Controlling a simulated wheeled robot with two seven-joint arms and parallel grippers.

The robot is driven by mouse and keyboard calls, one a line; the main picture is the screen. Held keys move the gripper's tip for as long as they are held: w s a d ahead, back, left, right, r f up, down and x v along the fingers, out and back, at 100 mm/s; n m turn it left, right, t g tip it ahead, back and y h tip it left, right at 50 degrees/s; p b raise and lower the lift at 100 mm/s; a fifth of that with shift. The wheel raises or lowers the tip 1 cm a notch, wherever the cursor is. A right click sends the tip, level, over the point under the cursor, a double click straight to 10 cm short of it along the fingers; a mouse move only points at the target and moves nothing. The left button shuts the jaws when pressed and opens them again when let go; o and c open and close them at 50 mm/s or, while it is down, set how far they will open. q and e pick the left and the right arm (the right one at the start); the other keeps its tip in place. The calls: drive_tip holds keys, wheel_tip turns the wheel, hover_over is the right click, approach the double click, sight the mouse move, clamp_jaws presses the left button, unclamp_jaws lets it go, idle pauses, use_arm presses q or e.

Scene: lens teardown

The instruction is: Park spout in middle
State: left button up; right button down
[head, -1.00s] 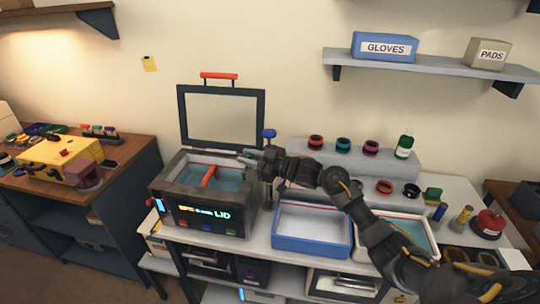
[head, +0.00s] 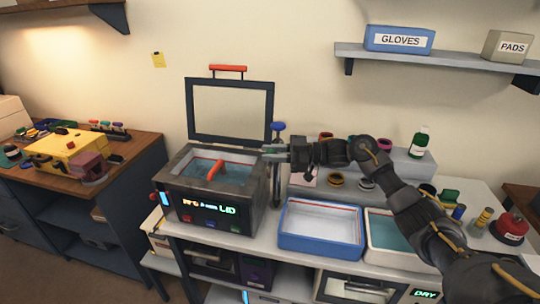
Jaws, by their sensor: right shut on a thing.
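A tap with a blue knob (head: 278,126) and a dark upright post (head: 277,185) stands between the open-lidded tank (head: 180,205) and the blue tray (head: 320,250). My right gripper (head: 274,153) reaches in from the right, points left, and is shut at the tap just below the knob. I take the gripped thing to be the tap's spout, but the fingers hide most of it and its direction is unclear. My left gripper is not in view.
A pale tray with teal liquid (head: 392,238) stands right of the blue tray. Coloured rings, such as an orange one (head: 336,180), sit on and before the grey step (head: 410,168). The raised lid (head: 230,112) stands behind the tank.

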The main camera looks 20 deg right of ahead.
drive_tip(key=c, duration=1.2)
unclamp_jaws()
drive_tip(key=b+v, duration=0.4)
drive_tip(key=v, duration=0.6)
drive_tip(key=shift+s+d, duration=0.2)
drive_tip(key=shift+d, duration=0.15)
drive_tip(key=shift+f, duration=0.1)
